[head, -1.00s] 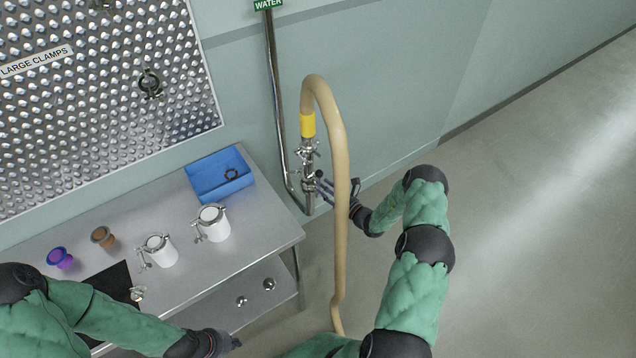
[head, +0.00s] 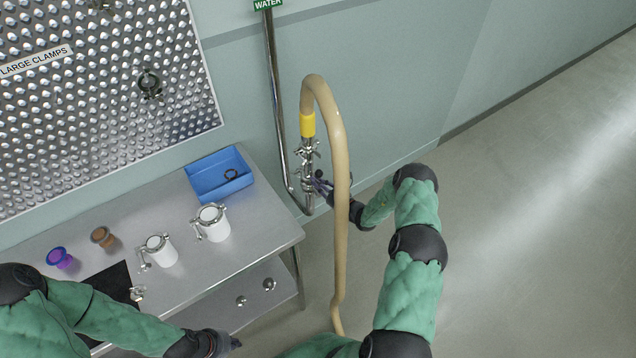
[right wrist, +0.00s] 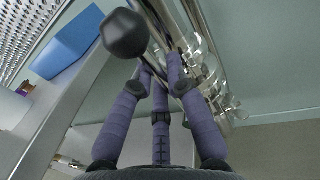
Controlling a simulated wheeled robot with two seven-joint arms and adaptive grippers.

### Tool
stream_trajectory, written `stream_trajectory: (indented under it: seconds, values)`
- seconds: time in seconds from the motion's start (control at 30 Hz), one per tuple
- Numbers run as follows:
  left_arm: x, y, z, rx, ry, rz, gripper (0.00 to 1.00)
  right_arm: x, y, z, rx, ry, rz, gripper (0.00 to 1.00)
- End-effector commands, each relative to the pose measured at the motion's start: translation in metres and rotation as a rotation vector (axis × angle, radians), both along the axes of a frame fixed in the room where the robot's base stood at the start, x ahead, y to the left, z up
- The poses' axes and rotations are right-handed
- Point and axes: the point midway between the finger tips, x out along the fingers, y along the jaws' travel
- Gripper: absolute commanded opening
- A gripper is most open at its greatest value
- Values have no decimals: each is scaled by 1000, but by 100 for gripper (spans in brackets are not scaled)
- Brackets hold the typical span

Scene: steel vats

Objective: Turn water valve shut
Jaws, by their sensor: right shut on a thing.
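The water valve (head: 305,175) sits low on the steel pipe below the green WATER sign (head: 268,4). My right gripper (head: 322,186) is at the valve, partly hidden behind the tan hose (head: 341,210). In the right wrist view my purple fingers (right wrist: 165,72) are closed against the steel valve parts (right wrist: 190,75). A black ball knob (right wrist: 126,34) stands near the fingertips on the left; how it joins the valve is hidden. My left gripper (head: 226,343) hangs low in front of the bench, away from the valve; its finger opening is unclear.
A steel bench (head: 262,222) stands left of the pipe with a blue tray (head: 205,188), two white clamped fittings (head: 213,224) (head: 162,252), and a purple (head: 60,257) and a brown piece (head: 103,237). A clamp board (head: 110,90) hangs above. The floor on the right is clear.

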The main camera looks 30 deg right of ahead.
Motion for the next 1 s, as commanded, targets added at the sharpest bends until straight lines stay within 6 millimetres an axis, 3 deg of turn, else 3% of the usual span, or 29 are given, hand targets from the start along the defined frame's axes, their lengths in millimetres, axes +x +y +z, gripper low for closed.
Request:
stream_trajectory:
  seconds: [0.37, 1.0]
  values:
    - [0, 0, -14, 0, 0, 0, 0, 1, -9, -2, 105, 5, -1, 0]
    - [0, 0, -73, 0, 0, 0, 0, 4, -46, -17, 675, 50, -1, 0]
